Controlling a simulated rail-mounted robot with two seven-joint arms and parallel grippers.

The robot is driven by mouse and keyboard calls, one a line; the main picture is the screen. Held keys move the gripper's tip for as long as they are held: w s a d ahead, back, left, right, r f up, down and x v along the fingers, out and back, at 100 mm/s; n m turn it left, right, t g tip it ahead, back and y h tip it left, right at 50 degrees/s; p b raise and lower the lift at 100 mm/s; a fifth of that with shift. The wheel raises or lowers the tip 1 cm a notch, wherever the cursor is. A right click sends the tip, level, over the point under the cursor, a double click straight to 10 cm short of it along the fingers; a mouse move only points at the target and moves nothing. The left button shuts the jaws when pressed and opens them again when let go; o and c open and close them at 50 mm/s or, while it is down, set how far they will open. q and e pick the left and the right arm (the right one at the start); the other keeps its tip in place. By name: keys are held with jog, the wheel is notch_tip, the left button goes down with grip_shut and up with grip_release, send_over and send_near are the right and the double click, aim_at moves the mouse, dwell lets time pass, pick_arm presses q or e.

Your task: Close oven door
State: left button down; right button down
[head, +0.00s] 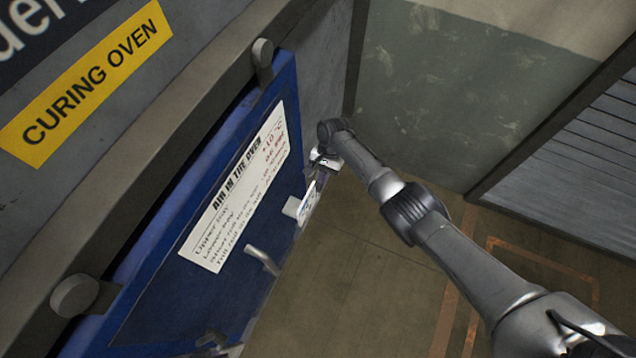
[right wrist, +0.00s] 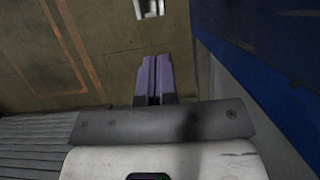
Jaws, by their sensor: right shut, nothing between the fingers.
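The blue oven door (head: 170,290) fills the lower left of the head view, with a white printed sheet on its face. A lighter blue band runs along its edge beside the grey oven frame (head: 125,195); I cannot tell how far the door stands from shut. A pale bar handle (head: 262,261) sticks out from its face. My right gripper (head: 316,175) is near the door's far right edge; contact is unclear. In the right wrist view its purple fingers (right wrist: 152,78) are together and empty, with the blue door (right wrist: 262,45) to their right. My left gripper is not in view.
A yellow CURING OVEN label (head: 85,85) is on the oven above the door. A grey-green wall (head: 450,90) stands behind, and a slatted grey panel (head: 580,150) at right. The brown floor (head: 370,280) with orange lines looks clear.

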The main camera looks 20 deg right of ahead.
jog(key=v, duration=1)
jog(key=shift+p, duration=0.3)
jog(key=shift+d, duration=0.1)
